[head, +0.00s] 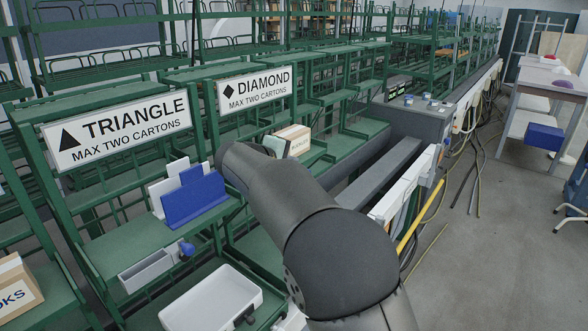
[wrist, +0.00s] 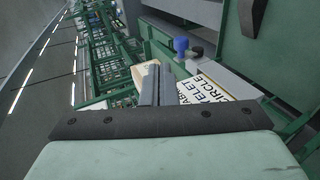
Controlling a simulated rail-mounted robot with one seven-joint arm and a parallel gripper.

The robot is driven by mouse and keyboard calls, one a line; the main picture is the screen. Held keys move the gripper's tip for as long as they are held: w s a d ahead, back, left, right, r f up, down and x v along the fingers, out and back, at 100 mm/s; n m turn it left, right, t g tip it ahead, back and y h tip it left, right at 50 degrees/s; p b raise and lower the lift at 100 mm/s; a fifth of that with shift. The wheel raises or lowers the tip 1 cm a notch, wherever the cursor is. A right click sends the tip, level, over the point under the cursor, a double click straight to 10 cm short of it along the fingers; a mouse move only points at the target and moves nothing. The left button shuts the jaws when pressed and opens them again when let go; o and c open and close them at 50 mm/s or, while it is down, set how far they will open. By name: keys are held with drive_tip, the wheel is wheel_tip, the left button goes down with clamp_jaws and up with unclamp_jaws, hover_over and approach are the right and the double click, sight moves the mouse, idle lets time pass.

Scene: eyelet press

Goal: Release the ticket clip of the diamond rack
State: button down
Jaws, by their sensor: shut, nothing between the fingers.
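The diamond rack (head: 320,152) is a green frame under the DIAMOND sign (head: 255,88) in the head view. In the wrist view my gripper (wrist: 154,72) is shut, its two grey fingers together and empty. A white ticket (wrist: 213,97) with black print, including EYELET and CIRCLE, lies just right of the fingers by a grey trough (wrist: 232,82). A blue knob (wrist: 181,44) with a dark piece beside it stands beyond the fingertips. I cannot tell whether the fingers touch anything. In the head view my arm hides the fingers and the clip.
A tan carton (head: 294,138) sits on the diamond rack beside my gripper; a carton edge shows behind the fingers in the wrist view. The triangle rack (head: 110,235) at left holds blue and white panels (head: 195,197). A white tray (head: 212,300) sits below.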

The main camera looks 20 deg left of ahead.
drive_tip(key=r+b+v, duration=0.1)
drive_tip(key=v, duration=0.7)
drive_tip(key=shift+w+d+r+b, duration=0.15)
drive_tip(key=shift+w+r+b, duration=0.1)
drive_tip(key=shift+r+b, duration=0.1)
